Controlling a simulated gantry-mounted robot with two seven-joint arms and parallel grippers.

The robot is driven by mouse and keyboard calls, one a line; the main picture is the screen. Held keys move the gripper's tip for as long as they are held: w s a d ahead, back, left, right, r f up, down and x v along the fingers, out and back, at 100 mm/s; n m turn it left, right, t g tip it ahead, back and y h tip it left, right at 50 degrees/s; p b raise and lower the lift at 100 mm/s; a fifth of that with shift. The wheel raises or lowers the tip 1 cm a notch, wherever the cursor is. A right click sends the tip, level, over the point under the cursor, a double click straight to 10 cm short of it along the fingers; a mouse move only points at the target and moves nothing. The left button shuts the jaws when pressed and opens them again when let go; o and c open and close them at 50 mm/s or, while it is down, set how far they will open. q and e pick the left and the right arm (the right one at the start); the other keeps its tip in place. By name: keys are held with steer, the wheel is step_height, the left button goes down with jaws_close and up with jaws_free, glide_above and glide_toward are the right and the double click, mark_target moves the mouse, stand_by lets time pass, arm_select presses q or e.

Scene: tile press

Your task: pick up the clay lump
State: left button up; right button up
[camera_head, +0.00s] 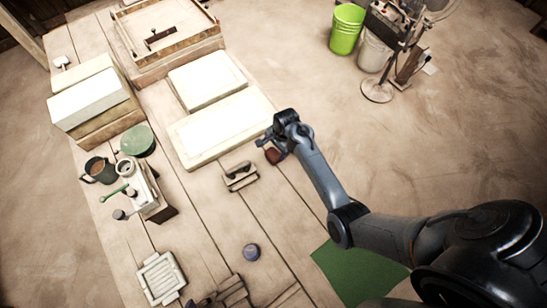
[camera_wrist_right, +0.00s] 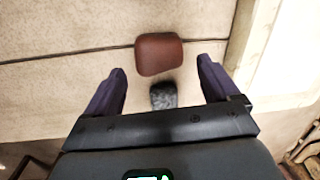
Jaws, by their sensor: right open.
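The clay lump (camera_wrist_right: 159,54) is a reddish-brown rounded block on the pale wooden table. In the head view the lump (camera_head: 273,156) shows in part beside my right gripper (camera_head: 267,142), near the table's right edge. In the right wrist view my right gripper (camera_wrist_right: 162,70) is open, with one dark finger on each side. The lump lies just ahead of and between the fingertips, with a gap on both sides. A dark speckled patch (camera_wrist_right: 163,95) shows between the fingers; I cannot tell what it is. My left gripper is not in view.
White slabs (camera_head: 222,125) lie left of the gripper. A small wooden block tool (camera_head: 240,176) stands near it. A press-like device with a green handle (camera_head: 118,192), a mug (camera_head: 101,170) and a green round item (camera_head: 138,140) are at left. A purple-grey ball (camera_head: 251,251) lies nearer.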

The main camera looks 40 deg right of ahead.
mark_target(273, 156)
steer(key=shift+w+a+f+b, duration=0.15)
steer(key=shift+f+b, duration=0.2)
steer(key=shift+f, duration=1.05)
steer(key=shift+w+a+f+b, duration=0.1)
steer(key=shift+f+b, duration=0.2)
steer(key=shift+f, duration=1.1)
steer(key=shift+d, duration=0.1)
steer(key=shift+c, duration=0.5)
steer(key=c, duration=0.9)
steer(key=shift+r, duration=0.15)
steer(key=shift+c, duration=0.2)
